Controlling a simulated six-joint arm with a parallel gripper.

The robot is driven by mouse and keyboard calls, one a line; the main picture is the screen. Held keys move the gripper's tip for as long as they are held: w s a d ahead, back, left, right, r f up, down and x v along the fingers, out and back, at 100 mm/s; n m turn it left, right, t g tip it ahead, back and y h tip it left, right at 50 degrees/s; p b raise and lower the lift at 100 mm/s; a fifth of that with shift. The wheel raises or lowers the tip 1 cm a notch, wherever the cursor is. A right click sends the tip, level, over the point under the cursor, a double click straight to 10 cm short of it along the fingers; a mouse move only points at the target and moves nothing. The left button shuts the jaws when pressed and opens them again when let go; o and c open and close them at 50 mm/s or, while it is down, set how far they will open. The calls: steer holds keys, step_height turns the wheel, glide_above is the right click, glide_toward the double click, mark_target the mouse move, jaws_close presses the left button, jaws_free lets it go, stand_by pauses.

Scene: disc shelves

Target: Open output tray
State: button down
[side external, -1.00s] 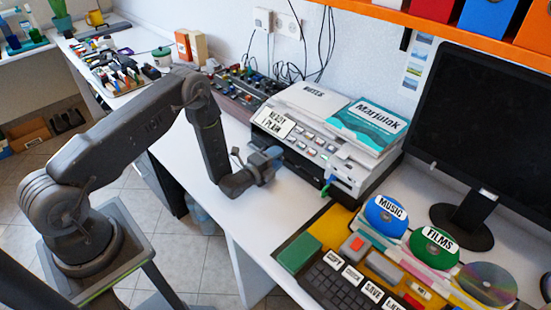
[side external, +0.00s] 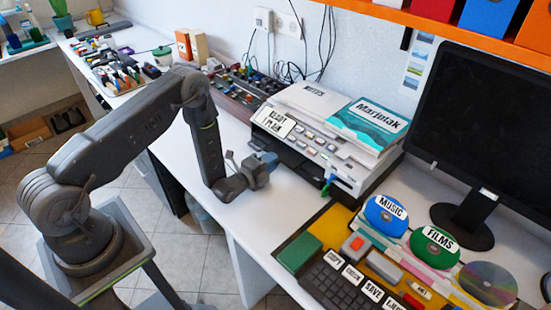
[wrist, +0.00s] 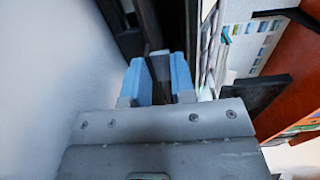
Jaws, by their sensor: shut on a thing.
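The grey and white printer (side external: 318,140) stands on the white desk, with a "READY / PLAIN" display on its front. My gripper (side external: 265,159) is at the lower left of its front. In the wrist view, the two blue fingers of my gripper (wrist: 162,78) are shut on a narrow grey tab (wrist: 160,64) on the printer's dark front, which appears to be part of the output tray. In the side view the gripper hides most of the tray, so how far it is out is hard to tell.
A teal Marjulak pack (side external: 368,122) lies on top of the printer. A green lever or clip (side external: 326,187) sticks out at its lower right. A keyboard (side external: 345,285) and discs are at the right. The desk in front of the printer is bare.

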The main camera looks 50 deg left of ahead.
steer(key=s, duration=1)
steer(key=shift+s+r, duration=0.3)
steer(key=shift+s, duration=0.05)
steer(key=c, duration=1.1)
jaws_free()
steer(key=shift+o, duration=0.2)
steer(key=shift+f, duration=0.1)
steer(key=shift+s, duration=0.1)
steer(key=shift+s, duration=1.45)
step_height(320, 180, up, 7)
